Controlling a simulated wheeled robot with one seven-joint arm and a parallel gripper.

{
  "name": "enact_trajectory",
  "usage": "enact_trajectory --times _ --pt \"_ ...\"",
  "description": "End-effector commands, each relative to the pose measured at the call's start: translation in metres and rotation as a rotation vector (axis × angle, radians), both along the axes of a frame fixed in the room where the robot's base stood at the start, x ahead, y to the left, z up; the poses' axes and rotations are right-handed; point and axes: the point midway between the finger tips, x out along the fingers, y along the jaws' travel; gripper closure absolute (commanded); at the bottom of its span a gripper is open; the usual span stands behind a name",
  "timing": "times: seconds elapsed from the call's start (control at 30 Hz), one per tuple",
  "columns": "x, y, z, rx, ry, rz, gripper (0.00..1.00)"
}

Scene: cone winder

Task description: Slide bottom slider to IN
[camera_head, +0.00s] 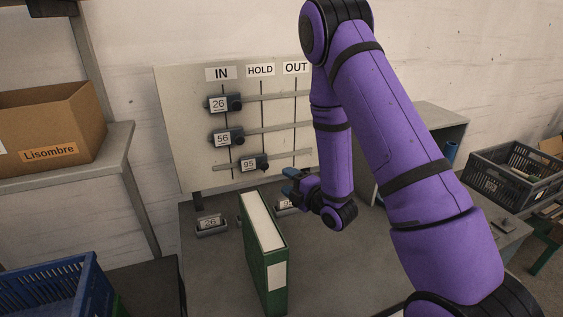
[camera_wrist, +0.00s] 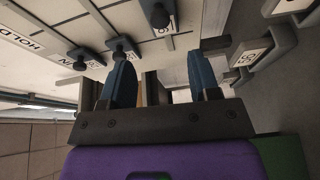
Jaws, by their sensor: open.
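The bottom slider, labelled 95 (camera_head: 250,165), sits on the lowest rail of the upright board (camera_head: 180,120). It is between the IN and HOLD lines, nearer HOLD, with its dark knob at the HOLD line. The two upper sliders, 26 (camera_head: 218,104) and 56 (camera_head: 222,139), are at the IN line. My gripper (camera_head: 290,182) is open and empty, below and right of the bottom slider, apart from it. In the wrist view, my gripper's blue fingers (camera_wrist: 163,70) are spread. What looks like the bottom slider (camera_wrist: 161,20) shows beyond the gap between them.
A green binder (camera_head: 268,250) stands on the grey table just below the board. Card holders (camera_head: 211,225) sit on the table, one partly hidden by my gripper. A blue crate (camera_head: 55,295) is at lower left, a cardboard box (camera_head: 50,125) on the left shelf.

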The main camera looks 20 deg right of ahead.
Motion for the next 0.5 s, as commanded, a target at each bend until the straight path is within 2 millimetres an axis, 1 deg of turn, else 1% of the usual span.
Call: enact_trajectory --times 0.13,0.23,0.37,0.5 --pt "-0.002 0.006 0.000 -0.057 -0.021 0.027 0.44" --pt "0.005 0.009 0.000 -0.062 -0.024 0.029 0.44" --pt "0.022 0.016 0.001 -0.061 -0.025 0.029 0.44" --pt "0.045 0.026 0.000 -0.060 -0.025 0.028 0.44"
